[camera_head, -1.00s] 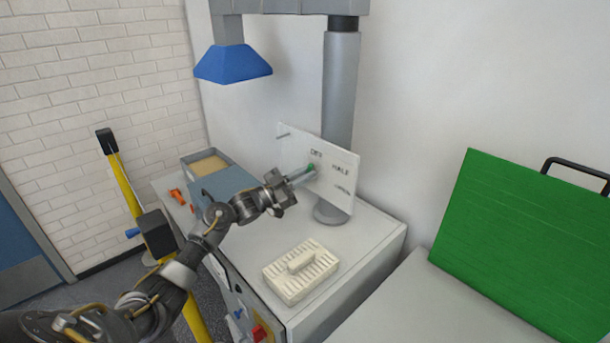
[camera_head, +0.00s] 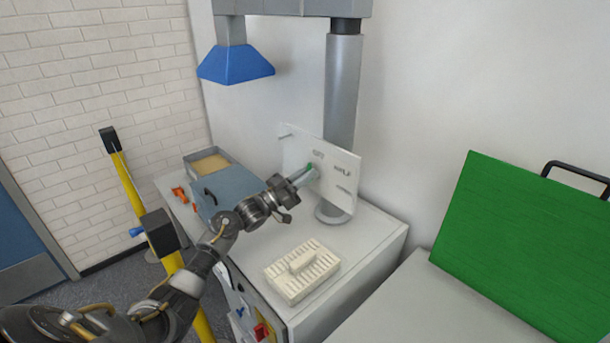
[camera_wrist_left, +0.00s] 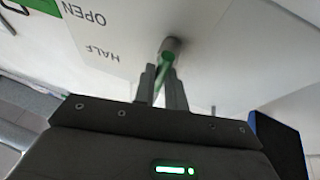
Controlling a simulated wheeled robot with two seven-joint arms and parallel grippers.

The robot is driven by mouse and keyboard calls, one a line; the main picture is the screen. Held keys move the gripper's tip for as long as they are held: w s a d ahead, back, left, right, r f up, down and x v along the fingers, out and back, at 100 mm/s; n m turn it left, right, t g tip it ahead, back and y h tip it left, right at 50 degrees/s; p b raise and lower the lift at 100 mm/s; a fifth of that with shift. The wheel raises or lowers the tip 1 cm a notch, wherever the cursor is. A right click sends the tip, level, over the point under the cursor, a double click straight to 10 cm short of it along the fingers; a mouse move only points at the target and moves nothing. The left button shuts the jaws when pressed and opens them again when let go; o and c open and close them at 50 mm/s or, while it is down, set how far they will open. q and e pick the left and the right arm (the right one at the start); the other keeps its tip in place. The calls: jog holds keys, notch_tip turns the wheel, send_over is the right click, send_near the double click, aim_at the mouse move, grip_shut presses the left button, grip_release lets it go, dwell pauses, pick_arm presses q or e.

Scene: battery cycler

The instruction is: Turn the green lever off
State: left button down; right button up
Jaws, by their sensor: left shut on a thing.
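The green lever (camera_wrist_left: 162,72) sits on a round grey hub on the white panel (camera_head: 340,182). In the head view only a small green bit of the lever (camera_head: 310,167) shows beside my fingers. My left gripper (camera_head: 308,173) reaches the panel from the left and is shut on the lever. In the left wrist view the two fingers (camera_wrist_left: 162,88) stand on either side of the lever. The labels OPEN and HALF (camera_wrist_left: 103,50) show upside down there. My right gripper is not in view.
A cream slotted block (camera_head: 302,272) lies on the white bench below the panel. A grey-blue box with an open tray (camera_head: 212,165) stands at the back left. A blue hood (camera_head: 235,65) hangs above. A green board (camera_head: 525,240) stands at the right.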

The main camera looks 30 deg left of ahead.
pick_arm(q)
jog(key=c, duration=1.5)
grip_release()
jog(key=shift+o, duration=0.2)
jog(key=b+v, duration=0.4)
jog(key=v, duration=0.6)
jog(key=shift+s+a+f, duration=0.15)
jog(key=shift+s+a, duration=0.1)
jog(key=shift+s, duration=0.05)
